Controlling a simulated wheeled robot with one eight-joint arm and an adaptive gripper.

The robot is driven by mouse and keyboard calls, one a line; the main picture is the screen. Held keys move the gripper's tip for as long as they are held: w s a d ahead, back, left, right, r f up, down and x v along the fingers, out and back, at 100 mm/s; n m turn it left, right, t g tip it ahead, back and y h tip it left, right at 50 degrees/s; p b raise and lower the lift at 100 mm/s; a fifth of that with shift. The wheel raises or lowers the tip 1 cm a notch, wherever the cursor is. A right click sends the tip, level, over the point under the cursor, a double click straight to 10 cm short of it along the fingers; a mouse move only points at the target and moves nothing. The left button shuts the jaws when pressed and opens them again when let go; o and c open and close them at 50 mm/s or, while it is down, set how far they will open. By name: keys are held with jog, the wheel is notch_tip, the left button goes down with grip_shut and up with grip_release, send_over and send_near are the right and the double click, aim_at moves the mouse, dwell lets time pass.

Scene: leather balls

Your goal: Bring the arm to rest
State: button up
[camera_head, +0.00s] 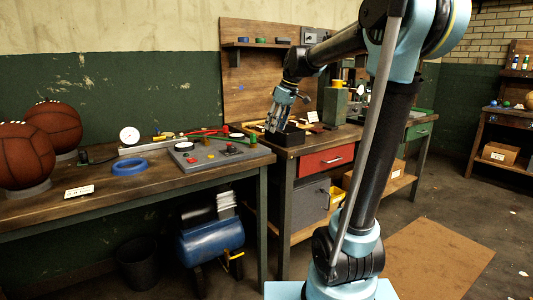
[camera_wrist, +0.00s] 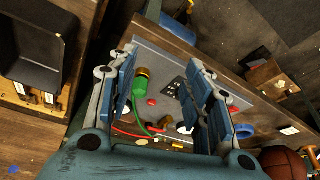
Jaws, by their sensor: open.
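My arm rises at the right of the head view and bends over to the left. My gripper (camera_head: 275,126) hangs fingers down near a black open tray (camera_head: 292,138) on the workbench with the red drawer. From this angle I cannot tell whether it is over the tray or beside it. In the wrist view my gripper (camera_wrist: 164,60) has its two blue fingers spread wide apart with nothing held between them. Below and beyond the fingers lies a grey panel (camera_wrist: 158,70) with a green-and-brass part (camera_wrist: 139,90).
Two leather balls (camera_head: 24,157) sit on stands at the far left bench. A blue ring (camera_head: 129,166) and a grey control panel (camera_head: 220,152) lie on that bench. A wooden backboard with a shelf (camera_head: 262,44) stands behind my gripper. A blue tank (camera_head: 211,240) is underneath.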

jog(key=s+d+f+m+h, duration=0.1)
jog(key=s+d+f+m, duration=0.2)
jog(key=s+d+f, duration=0.2)
jog(key=s+d+f+m+h, duration=0.1)
jog(key=s+d+f+m, duration=0.3)
jog(key=s+f, duration=0.8)
jog(key=s+d+f+m+h, duration=0.1)
jog(key=s+d+f+m, duration=0.2)
jog(key=s, duration=1.1)
jog(key=d+f, duration=0.3)
jog(key=f, duration=0.2)
jog(key=shift+s+d+f, duration=0.15)
jog(key=shift+d+f, duration=0.05)
jog(key=shift+w+f, duration=0.2)
jog(key=shift+w, duration=0.25)
